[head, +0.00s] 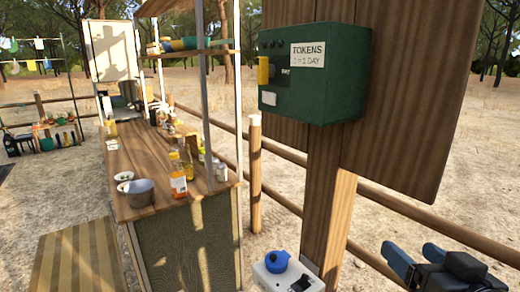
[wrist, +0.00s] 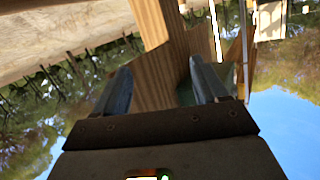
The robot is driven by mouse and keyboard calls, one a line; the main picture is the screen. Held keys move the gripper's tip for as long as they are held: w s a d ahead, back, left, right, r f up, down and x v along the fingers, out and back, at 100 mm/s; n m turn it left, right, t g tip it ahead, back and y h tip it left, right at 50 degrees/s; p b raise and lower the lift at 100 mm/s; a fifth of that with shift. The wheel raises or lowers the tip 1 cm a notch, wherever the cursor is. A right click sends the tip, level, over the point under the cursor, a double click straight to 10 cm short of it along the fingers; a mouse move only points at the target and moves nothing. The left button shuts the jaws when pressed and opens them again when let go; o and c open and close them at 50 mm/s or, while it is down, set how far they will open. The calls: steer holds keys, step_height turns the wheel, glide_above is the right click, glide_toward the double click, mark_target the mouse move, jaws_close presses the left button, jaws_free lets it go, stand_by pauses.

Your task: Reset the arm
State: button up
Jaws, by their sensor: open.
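My gripper (head: 411,250) is at the lower right of the head view, in front of the wooden board and post. Its two blue-grey fingers stand apart with nothing between them. In the wrist view my gripper (wrist: 159,72) also shows open and empty. That view looks upside down, with sky at the bottom and wood beyond the fingers. A bit of green shows beside the right finger there. The green token box (head: 316,75), labelled "TOKENS 1 = 1 DAY", is fixed to the board above and left of my gripper, apart from it.
A wooden post (head: 325,210) carries the board (head: 415,100). A white box with a blue knob (head: 277,261) stands low, left of my gripper. A wooden counter (head: 150,160) with bottles and a metal pot (head: 139,193) is at left. Rail fencing runs behind; sandy ground lies open beyond.

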steer(key=s+a+f+h, duration=0.1)
steer(key=s+f, duration=0.5)
steer(key=s, duration=0.3)
steer(key=s+f, duration=0.6)
steer(key=s, duration=0.4)
steer(key=s+a+r+n, duration=0.1)
steer(key=s+a, duration=0.1)
steer(key=s, duration=1.5)
steer(key=shift+r+g, duration=0.3)
steer(key=shift+g, duration=0.1)
